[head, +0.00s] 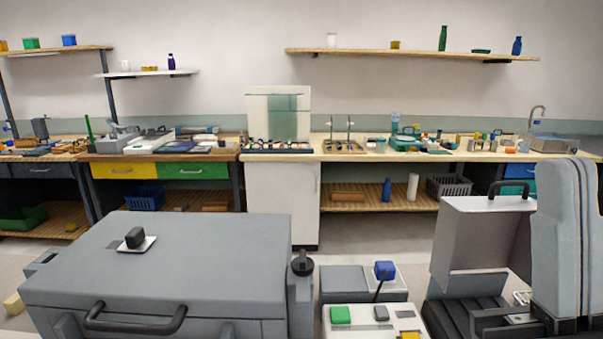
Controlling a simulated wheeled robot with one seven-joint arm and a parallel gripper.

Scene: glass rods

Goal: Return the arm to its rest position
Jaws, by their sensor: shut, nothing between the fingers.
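My gripper is not visible in the head view, and no part that I can surely call my arm shows. The task names no other object. A wooden-topped bench (470,156) runs along the back wall. On it, near the middle, stands a small rack with thin upright rods (340,146). To its left is a pale upright box with a clear front (278,112), with several small items at its foot.
A big grey lidded machine (170,262) with a black handle fills the lower left. A small device with coloured buttons (372,318) stands right of it. An open-lidded case (480,235) and a tall grey upright piece (565,240) stand at right. Floor shows beyond them.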

